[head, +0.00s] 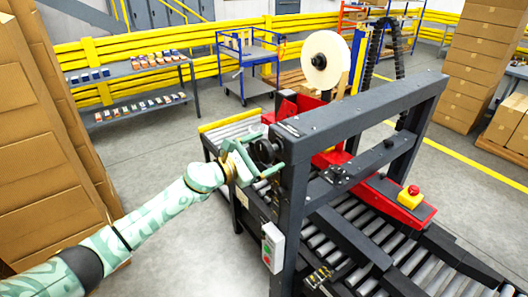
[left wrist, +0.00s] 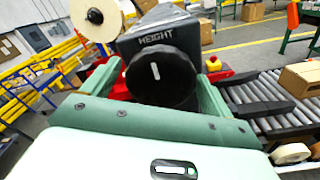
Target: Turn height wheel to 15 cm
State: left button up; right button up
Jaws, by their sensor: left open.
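The height wheel (left wrist: 160,77) is a black round knob with a white mark, under a dark panel lettered HEIGHT (left wrist: 166,40) in the left wrist view. In the head view the wheel (head: 266,151) sits on the near side of the machine's dark frame (head: 293,215), partly behind my gripper. My left gripper (head: 262,160) is at the wheel, its green fingers spread open on either side of it. Whether the fingers touch the wheel I cannot tell. No height scale or number is readable. My right gripper is not in view.
The machine has a roller conveyor (head: 375,245), a red emergency-stop button (head: 410,190) and a control box with buttons (head: 272,247). Stacked cardboard boxes (head: 40,130) stand close to my left arm. A blue cart (head: 247,60) stands behind; grey floor between is clear.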

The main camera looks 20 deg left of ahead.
pick_arm(q)
jog(key=c, duration=1)
